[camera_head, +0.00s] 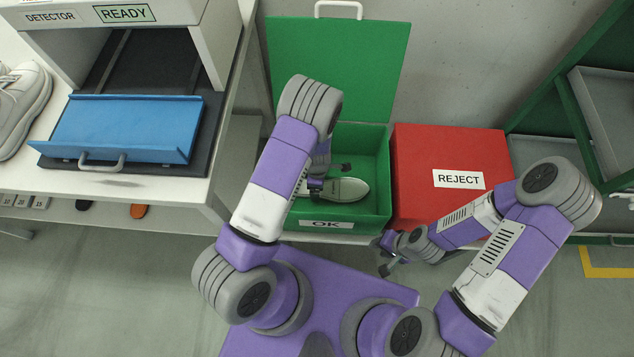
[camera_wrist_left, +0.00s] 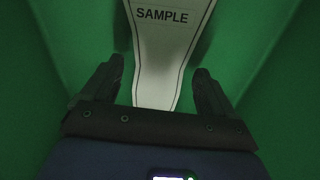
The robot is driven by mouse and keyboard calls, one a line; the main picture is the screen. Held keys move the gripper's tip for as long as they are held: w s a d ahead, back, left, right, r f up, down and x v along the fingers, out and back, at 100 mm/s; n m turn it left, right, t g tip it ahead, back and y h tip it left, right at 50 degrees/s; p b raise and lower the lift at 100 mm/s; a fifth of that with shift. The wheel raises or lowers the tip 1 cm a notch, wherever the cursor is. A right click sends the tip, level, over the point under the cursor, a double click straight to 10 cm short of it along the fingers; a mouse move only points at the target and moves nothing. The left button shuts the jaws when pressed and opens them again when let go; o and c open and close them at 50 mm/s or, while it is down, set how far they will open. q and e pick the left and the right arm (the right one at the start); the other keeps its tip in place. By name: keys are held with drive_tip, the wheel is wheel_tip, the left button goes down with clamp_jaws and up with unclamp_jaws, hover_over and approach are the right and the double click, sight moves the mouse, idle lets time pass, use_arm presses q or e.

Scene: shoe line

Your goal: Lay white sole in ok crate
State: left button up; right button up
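The OK crate (camera_head: 375,215) is green, with its lid (camera_head: 350,60) raised at the back. A white sole (camera_head: 351,190) lies inside it, partly hidden by my left arm. In the left wrist view the sole (camera_wrist_left: 165,50) has a dark outline and the word SAMPLE. My left gripper (camera_wrist_left: 158,92) is inside the crate, its fingers apart on either side of the sole's narrow end, with gaps showing on both sides. My right gripper (camera_head: 385,262) is low in front of the red crate, away from the sole; its finger opening is too small to read.
A closed red REJECT crate (camera_head: 440,160) stands right of the OK crate. At left, a table holds the DETECTOR box (camera_head: 210,45) showing READY, a blue tray (camera_head: 125,125) and a white shoe (camera_head: 20,100). A green rack (camera_head: 585,120) stands at right.

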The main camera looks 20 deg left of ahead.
use_arm(q)
drive_tip(key=shift+o, duration=0.8)
wheel_tip(320, 180, up, 8)
drive_tip(key=p, duration=0.3)
drive_tip(key=shift+f, duration=0.2)
drive_tip(key=shift+p, duration=0.3)
